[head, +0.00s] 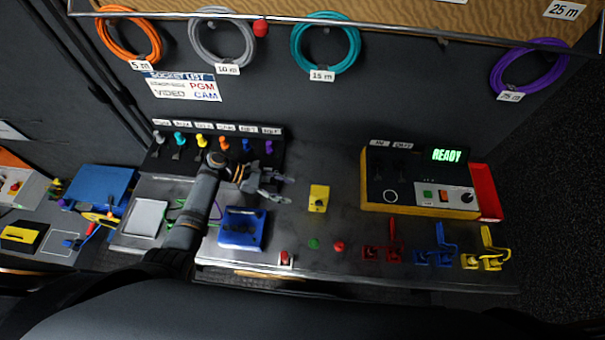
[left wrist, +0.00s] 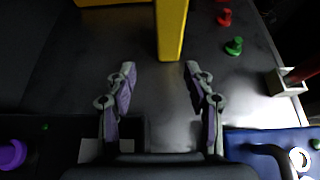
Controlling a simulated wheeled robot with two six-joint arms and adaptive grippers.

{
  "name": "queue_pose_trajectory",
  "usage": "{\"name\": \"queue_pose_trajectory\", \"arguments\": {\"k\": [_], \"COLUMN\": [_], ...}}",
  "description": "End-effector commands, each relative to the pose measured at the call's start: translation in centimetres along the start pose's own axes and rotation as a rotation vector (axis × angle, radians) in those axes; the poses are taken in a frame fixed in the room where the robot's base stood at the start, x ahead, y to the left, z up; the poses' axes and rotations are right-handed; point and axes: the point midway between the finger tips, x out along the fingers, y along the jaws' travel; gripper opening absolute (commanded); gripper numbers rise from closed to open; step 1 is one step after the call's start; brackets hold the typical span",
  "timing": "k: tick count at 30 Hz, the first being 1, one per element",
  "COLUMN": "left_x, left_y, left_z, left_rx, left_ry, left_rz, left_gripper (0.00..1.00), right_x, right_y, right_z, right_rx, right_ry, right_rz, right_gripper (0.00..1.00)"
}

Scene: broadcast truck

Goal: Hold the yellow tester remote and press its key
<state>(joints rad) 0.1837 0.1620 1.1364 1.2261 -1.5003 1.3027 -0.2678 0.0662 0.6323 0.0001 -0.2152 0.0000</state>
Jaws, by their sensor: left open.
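The yellow tester remote (head: 319,198) stands on the grey bench, to the right of my left gripper (head: 286,190) in the head view. A small dark mark shows on its face, too small to make out as a key. In the left wrist view the yellow remote (left wrist: 171,32) stands just beyond my left gripper (left wrist: 160,70), whose two fingers are spread with nothing between them. The fingertips are apart from the remote. My right gripper is in neither view.
A black and yellow tester (head: 415,182) reading READY stands to the right. Green (head: 313,244) and red (head: 339,246) buttons sit near the bench's front. Plug leads (head: 437,252) lie farther right.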

Motion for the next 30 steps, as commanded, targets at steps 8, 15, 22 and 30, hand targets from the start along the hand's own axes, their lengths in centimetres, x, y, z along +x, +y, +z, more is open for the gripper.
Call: {"name": "queue_pose_trajectory", "arguments": {"k": [8, 15, 22, 30], "left_x": [1.1, 4.9, 8.3, 10.2], "left_y": [-0.6, -0.6, -0.6, -0.6], "left_z": [-0.1, -0.3, 0.2, 0.2], "left_rx": [-0.024, -0.020, -0.021, -0.021], "left_ry": [-0.015, -0.015, -0.014, -0.011], "left_rz": [-0.014, -0.012, -0.012, -0.011], "left_gripper": [0.53, 0.53, 0.53, 0.53], "right_x": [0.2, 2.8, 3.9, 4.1], "right_y": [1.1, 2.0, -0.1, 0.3], "right_z": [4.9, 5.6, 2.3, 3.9], "right_rx": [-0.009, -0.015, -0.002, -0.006], "right_ry": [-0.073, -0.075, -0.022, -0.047], "right_rz": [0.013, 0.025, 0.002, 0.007], "right_gripper": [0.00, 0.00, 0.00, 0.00]}}
